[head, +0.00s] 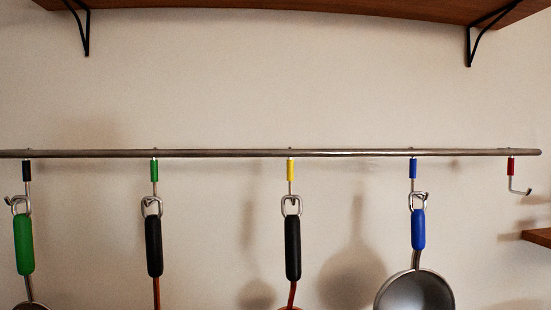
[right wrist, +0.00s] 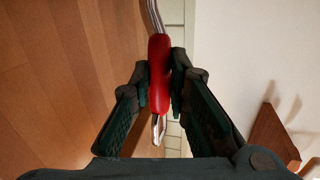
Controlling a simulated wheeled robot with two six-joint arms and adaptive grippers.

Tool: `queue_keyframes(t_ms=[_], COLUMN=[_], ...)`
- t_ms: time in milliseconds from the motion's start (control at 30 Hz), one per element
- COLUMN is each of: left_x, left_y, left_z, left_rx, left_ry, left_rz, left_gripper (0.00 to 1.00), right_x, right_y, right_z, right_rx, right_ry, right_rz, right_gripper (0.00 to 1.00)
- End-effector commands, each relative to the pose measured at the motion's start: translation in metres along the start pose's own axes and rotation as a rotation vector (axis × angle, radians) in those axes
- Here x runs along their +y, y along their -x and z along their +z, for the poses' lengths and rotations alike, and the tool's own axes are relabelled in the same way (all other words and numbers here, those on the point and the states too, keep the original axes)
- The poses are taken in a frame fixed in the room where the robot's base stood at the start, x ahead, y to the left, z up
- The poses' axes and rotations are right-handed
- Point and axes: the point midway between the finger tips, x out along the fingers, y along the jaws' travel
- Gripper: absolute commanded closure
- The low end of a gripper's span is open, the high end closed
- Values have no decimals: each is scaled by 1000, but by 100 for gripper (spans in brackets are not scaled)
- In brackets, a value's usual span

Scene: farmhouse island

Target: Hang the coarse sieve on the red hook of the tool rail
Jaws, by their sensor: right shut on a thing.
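The tool rail (head: 330,153) runs across the wall in the head view. The red hook (head: 511,170) hangs at its far right end and is empty, its tip pointing right. In the right wrist view my right gripper (right wrist: 166,80) is shut on a red handle (right wrist: 159,75), with a metal loop at its near end and a metal rod at its far end. The handle's tool head is out of view, so I cannot tell whether it is the coarse sieve. Neither gripper shows in the head view.
Tools hang on the other hooks: a green-handled one (head: 23,245), two black-handled ones (head: 153,246) (head: 292,248), and a blue-handled pan-like one (head: 418,229). A wooden shelf (head: 300,8) is above. A shelf edge (head: 538,237) is right, below the red hook.

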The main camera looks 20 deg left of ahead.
Motion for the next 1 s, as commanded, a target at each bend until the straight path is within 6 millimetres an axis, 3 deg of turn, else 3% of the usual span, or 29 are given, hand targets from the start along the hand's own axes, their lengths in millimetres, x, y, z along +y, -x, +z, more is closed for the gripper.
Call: queue_keyframes(t_ms=[533, 867, 1000], left_x=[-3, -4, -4], left_y=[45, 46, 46], left_z=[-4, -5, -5], left_rx=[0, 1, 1], left_ry=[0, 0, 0], left_rz=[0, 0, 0], left_gripper=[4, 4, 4], right_x=[-44, -44, -45], right_y=[12, 12, 12], right_z=[3, 4, 19], right_rx=[0, -1, -32], right_ry=[-1, -1, 7], right_rz=[-1, -1, -1], right_gripper=[100, 100, 100])
